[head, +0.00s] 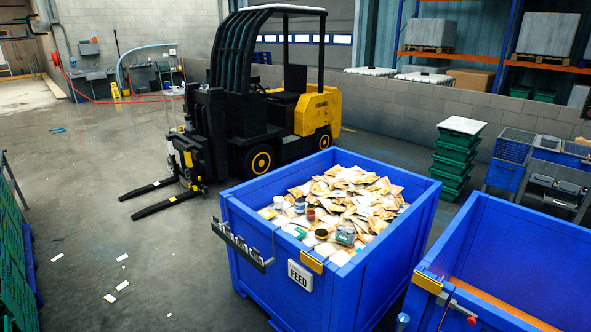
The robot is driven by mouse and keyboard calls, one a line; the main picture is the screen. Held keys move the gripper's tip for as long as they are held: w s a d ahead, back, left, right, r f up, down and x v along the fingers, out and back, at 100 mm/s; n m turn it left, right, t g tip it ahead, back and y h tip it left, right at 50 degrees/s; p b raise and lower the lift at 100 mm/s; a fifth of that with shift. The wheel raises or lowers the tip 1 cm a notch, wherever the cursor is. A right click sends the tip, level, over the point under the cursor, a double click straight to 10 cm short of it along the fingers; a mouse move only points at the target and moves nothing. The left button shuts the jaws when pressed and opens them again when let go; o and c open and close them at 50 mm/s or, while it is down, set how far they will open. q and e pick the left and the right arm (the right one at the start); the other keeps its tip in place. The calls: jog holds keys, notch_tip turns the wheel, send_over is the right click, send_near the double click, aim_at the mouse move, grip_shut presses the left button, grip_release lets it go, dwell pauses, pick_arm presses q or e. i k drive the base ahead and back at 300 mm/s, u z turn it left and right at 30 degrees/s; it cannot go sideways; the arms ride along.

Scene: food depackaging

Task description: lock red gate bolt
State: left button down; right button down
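A blue crate (478,214) stands at the lower right, cut off by the picture's edge. On its near corner is a yellow plate (428,284). Below this plate is a small grey bolt-like fitting with a red knob (472,320) at the picture's bottom edge. Its lower part is out of frame, and I cannot tell whether the bolt is slid in or out. Neither of my grippers shows in the head view.
A blue feed bin (338,297) full of packets stands at centre, close beside the crate. A yellow and black forklift (316,110) is behind it. Green crates (455,157) are stacked behind. Floor at the left is mostly open, with white scraps (122,285).

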aim_at(471, 320)
jog(key=z, duration=1.6)
jog(key=i, duration=0.9)
jog(key=u, duration=0.5)
